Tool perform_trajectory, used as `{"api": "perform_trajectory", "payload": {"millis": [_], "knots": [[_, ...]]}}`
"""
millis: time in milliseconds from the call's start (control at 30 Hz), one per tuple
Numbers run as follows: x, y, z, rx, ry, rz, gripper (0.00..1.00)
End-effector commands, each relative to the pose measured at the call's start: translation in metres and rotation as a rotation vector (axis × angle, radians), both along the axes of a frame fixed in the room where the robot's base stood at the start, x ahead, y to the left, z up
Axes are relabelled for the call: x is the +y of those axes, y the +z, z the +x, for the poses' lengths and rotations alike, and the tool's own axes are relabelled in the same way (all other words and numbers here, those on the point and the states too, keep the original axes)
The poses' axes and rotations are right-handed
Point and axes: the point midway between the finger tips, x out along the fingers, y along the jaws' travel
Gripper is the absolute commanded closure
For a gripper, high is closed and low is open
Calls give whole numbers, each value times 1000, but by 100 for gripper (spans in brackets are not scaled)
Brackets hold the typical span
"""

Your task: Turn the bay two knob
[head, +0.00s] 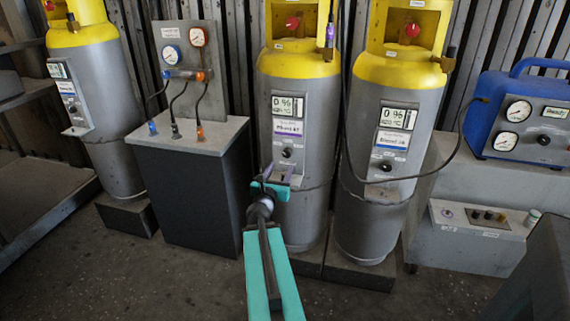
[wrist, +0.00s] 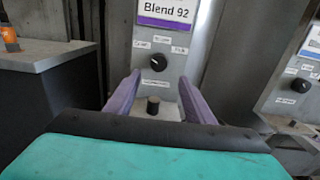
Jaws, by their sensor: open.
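The middle cylinder's grey panel (head: 289,132) carries a display, a purple-edged label reading "Blend 92" in the wrist view, and a round black knob (head: 287,153). That knob (wrist: 158,62) shows in the wrist view with small white labels around it; I cannot read them, and no bay number is legible. My gripper (head: 279,172) is open in front of this panel, just below the knob. In the wrist view its purple fingers (wrist: 160,80) are spread, with the knob beyond their tips. A short dark cylindrical piece (wrist: 153,105) shows between the fingers, not gripped.
The right cylinder (head: 360,215) has a similar panel with a black knob (head: 387,166). A left cylinder (head: 108,125) stands beyond a dark cabinet (head: 200,190) with gauges and hoses. A blue gauge unit (head: 520,115) is at right. The floor in front is clear.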

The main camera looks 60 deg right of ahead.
Motion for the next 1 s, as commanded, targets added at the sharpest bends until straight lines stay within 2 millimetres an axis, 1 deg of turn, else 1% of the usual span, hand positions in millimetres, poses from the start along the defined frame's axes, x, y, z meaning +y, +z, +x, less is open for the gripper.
{"api": "perform_trajectory", "payload": {"millis": [200, 300, 500, 1000], "knots": [[-3, -2, 1, -1, 4, -3, 51], [-15, 0, 5, -1, 3, -3, 51], [-33, 1, 11, -2, 2, -3, 51], [-73, 1, 23, -1, 2, -2, 51]]}}
